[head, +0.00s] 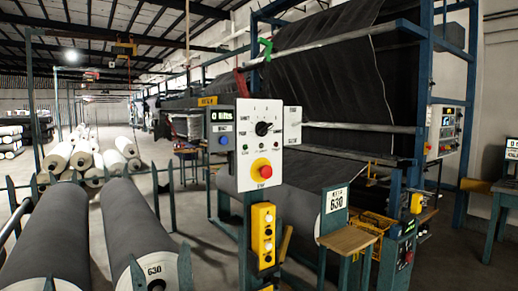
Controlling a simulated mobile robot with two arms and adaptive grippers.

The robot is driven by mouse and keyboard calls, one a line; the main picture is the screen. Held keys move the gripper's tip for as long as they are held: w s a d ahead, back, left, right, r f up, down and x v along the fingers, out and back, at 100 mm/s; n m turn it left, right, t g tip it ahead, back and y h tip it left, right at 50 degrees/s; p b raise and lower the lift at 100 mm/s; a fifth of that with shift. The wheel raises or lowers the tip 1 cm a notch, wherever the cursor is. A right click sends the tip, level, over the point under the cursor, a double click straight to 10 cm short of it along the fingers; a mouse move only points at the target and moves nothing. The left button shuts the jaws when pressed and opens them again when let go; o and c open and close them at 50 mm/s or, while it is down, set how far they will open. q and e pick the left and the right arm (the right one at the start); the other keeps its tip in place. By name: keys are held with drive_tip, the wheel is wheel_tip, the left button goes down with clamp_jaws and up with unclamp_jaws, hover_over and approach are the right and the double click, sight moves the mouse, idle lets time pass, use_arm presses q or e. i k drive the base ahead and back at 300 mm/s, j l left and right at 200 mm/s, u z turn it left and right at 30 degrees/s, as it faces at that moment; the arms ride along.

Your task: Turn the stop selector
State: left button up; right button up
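A white control panel (245,160) stands upright on a teal post near the middle of the head view. Its black rotary selector knob (263,128) sits in the upper part, ringed by small printed marks too small to read. A red push button on a yellow ring (262,170) is below the knob. A small display and a blue button (222,139) are on a narrower plate at the left. Neither of my grippers shows in the head view, and nothing is touching the knob.
Two large dark grey rolls (140,231) lie in a rack at the left front. A yellow button box (263,236) hangs below the panel. A wooden-topped stand (346,240) with a 630 sign is to the right. A large fabric machine (340,50) fills the back. Open floor shows at the right.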

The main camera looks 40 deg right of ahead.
sight(261, 128)
drive_tip(key=i+l, duration=0.1)
drive_tip(key=l, duration=0.95)
drive_tip(key=i+l, duration=0.15)
drive_tip(key=l, duration=0.4)
